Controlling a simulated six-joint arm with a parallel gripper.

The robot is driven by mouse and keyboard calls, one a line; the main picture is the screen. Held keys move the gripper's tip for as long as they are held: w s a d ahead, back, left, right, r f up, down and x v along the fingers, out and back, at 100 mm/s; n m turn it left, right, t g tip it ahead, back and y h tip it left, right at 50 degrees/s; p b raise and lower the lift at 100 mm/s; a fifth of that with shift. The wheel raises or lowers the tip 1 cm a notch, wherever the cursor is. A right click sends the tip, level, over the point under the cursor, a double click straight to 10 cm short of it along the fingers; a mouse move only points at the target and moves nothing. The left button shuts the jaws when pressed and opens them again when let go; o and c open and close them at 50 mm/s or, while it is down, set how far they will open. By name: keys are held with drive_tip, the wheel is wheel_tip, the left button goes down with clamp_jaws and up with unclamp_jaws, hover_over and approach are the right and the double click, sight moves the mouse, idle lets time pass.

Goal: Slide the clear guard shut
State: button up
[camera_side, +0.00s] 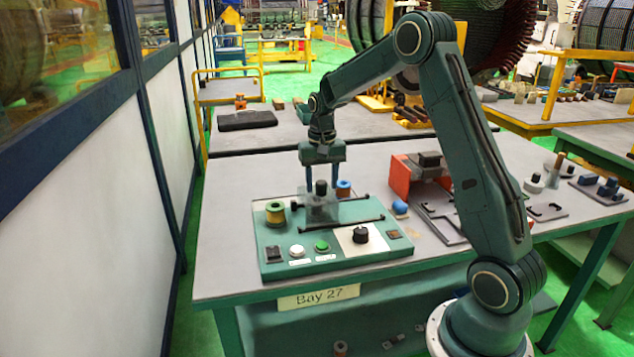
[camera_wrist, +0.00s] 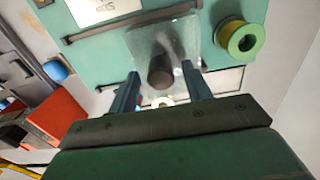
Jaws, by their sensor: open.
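The clear guard (camera_side: 318,211) is a small see-through box with a dark knob (camera_side: 321,187) on top. It stands between two dark rails (camera_side: 345,226) on the green control panel (camera_side: 280,262). My gripper (camera_side: 322,184) points down over it, with its fingers on either side of the knob. The wrist view shows the guard (camera_wrist: 150,42) and the dark knob (camera_wrist: 161,72) between my two spread blue fingers (camera_wrist: 161,80). The fingers look apart from the knob. Whatever is beneath the guard is hard to make out.
A yellow-green spool (camera_side: 275,213) stands left of the guard, and a blue-topped spool (camera_side: 343,188) stands behind it. A black dial (camera_side: 360,235), a green button (camera_side: 321,246) and a white button (camera_side: 296,251) line the panel's front. An orange bracket (camera_side: 400,176) stands to the right.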

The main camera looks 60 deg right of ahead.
drive_tip(key=shift+r, duration=2.6)
drive_tip(key=shift+a+r, duration=0.15)
drive_tip(key=shift+r, duration=0.05)
drive_tip(key=s+a+r+n+t, duration=0.25)
drive_tip(key=s+a+r, duration=0.35)
drive_tip(key=s+a, duration=0.3)
drive_tip(key=s+a+r+n+t, duration=0.2)
drive_tip(key=s+a+r+n, duration=0.25)
drive_tip(key=s+a, duration=0.35)
drive_tip(key=s+a+f+n+t, duration=0.1)
drive_tip(key=s+a, duration=0.3)
drive_tip(key=s, duration=0.4)
drive_tip(key=shift+s+f+n, duration=0.25)
drive_tip(key=shift+f+n, duration=0.1)
drive_tip(key=shift+n, duration=0.15)
